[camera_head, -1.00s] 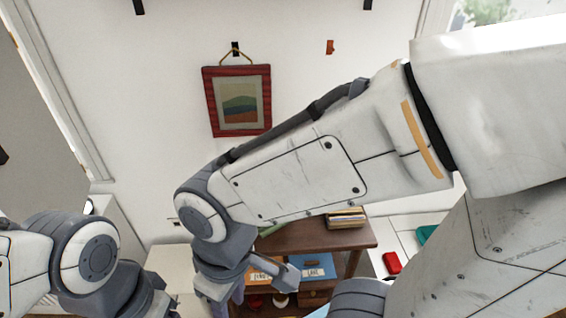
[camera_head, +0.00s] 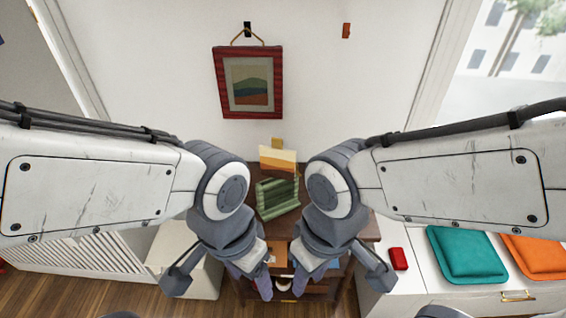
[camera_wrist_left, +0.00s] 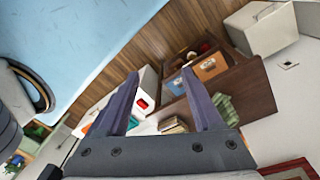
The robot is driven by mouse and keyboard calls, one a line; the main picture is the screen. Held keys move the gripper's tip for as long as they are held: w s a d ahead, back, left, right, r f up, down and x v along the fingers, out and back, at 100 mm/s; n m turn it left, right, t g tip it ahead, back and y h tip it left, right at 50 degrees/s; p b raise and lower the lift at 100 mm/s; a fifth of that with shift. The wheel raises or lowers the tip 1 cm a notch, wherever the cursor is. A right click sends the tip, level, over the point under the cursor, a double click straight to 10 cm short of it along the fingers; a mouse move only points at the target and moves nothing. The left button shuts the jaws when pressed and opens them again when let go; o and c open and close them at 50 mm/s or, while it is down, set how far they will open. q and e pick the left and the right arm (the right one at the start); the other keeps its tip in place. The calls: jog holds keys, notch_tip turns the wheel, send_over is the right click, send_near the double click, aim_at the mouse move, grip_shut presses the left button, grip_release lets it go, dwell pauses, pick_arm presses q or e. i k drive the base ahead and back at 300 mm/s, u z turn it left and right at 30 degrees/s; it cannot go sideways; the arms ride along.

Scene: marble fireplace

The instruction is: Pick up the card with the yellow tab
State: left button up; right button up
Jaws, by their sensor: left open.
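The card (camera_head: 278,161) with a yellow tab (camera_head: 277,143) on its top edge has cream and orange bands. It appears upright at or just behind a green ribbed holder (camera_head: 278,200) on the wooden cabinet top, between my two arms in the head view. Its lower part is hidden. The green holder also shows in the left wrist view (camera_wrist_left: 224,105), where I cannot make out the card. My left gripper (camera_head: 220,284) is open and empty, in front of the cabinet and left of the card. My right gripper (camera_head: 334,284) looks open and empty, to the right.
The wooden cabinet (camera_wrist_left: 250,92) has blue and orange labelled drawers. A white box (camera_head: 185,255) stands left. Right is a white bench with a red object (camera_head: 398,259), a teal cushion (camera_head: 466,254) and an orange cushion (camera_head: 545,256). A framed picture (camera_head: 249,83) hangs behind.

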aim_at(276, 162)
jog(key=u, duration=0.2)
jog(key=i, duration=0.9)
jog(key=z, duration=0.3)
